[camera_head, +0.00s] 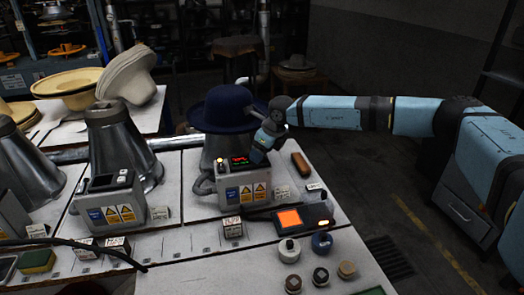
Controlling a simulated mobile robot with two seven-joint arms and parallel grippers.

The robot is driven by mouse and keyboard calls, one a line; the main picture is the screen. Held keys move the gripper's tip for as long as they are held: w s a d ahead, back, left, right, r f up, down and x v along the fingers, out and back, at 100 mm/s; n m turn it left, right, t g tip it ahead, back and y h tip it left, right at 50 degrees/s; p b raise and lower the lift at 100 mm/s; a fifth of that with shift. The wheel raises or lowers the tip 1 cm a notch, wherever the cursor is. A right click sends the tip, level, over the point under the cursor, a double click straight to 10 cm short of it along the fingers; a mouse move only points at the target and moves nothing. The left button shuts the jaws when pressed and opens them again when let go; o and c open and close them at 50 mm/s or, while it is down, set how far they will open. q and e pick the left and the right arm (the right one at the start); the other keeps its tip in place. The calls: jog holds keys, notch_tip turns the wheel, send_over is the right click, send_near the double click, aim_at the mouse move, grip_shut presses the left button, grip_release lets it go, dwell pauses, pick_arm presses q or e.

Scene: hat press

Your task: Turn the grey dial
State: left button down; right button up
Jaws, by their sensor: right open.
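My right gripper (257,157) comes in from the right and points down at the right end of a grey control box (240,186). The box stands in front of a metal hat form with a dark blue hat (226,108) on it. The box has a lit red display (240,161), a small yellowish round part (220,161) at its left, and yellow warning labels. My right gripper is open; its fingers are small and dark here. I cannot make out the grey dial; the gripper covers the box's right end, and contact cannot be told. My left gripper is not in view.
A second grey box (110,205) and metal form (122,150) stand to the left, with stacked pale hats behind. A device with an orange screen (289,219) lies in front, near several spools (322,242). A brown-handled item (301,164) lies at the right.

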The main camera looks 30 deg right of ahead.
jog(key=c, duration=0.9)
jog(key=shift+c, duration=0.2)
jog(key=shift+w+d+n+g+y+b, duration=0.15)
jog(key=shift+n+g+y+b, duration=0.25)
jog(key=shift+n, duration=1.2)
jog(key=shift+w+n+g+y, duration=0.1)
jog(key=shift+n+g+y, duration=0.3)
jog(key=shift+n, duration=0.9)
jog(key=o, duration=0.9)
